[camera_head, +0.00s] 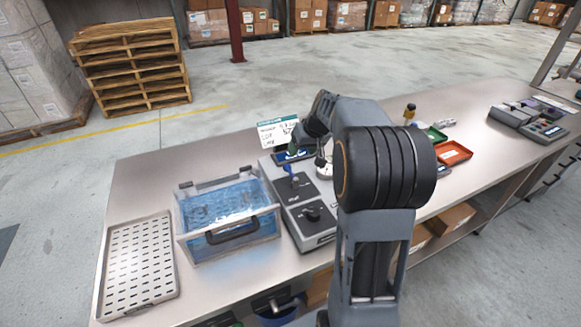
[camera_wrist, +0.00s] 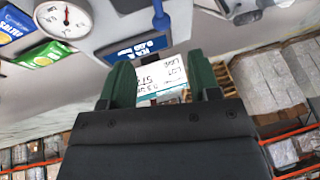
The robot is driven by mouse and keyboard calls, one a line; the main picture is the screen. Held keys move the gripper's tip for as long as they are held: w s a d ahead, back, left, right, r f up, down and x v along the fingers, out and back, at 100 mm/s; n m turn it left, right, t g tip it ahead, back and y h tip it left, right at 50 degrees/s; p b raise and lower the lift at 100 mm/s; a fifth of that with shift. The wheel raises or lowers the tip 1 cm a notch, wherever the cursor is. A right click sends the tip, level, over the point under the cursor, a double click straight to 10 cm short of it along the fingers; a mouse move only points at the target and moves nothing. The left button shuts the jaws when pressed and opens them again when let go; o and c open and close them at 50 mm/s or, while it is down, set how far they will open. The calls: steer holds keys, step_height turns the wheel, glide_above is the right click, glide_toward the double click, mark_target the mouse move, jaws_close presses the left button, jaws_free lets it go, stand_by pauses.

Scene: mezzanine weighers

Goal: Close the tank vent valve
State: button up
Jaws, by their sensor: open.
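A clear tank (camera_head: 270,222) of blue water with a dark handle stands on the bench. Beside it is a grey control unit (camera_head: 318,238) with a black knob (camera_head: 312,213) and a small blue lever (camera_head: 287,168), which looks like a valve handle. No label naming the vent valve is readable. The blue lever (camera_wrist: 161,18) also shows at the top of the wrist view. My gripper (camera_wrist: 160,80) is open and empty, its green fingers apart. It is over the unit's far end, near a display (camera_wrist: 136,50), apart from the lever. My arm hides part of the unit.
A round gauge (camera_wrist: 64,19) stands near the unit. A printed card (camera_head: 278,132) stands behind it. A perforated tray (camera_head: 138,265) lies left of the tank.

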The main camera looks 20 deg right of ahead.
mark_target(290, 169)
steer(key=p+x, duration=0.1)
steer(key=x, duration=1)
steer(key=shift+a+f, duration=0.1)
steer(key=shift+f, duration=0.3)
steer(key=shift+c, duration=0.2)
jaws_close()
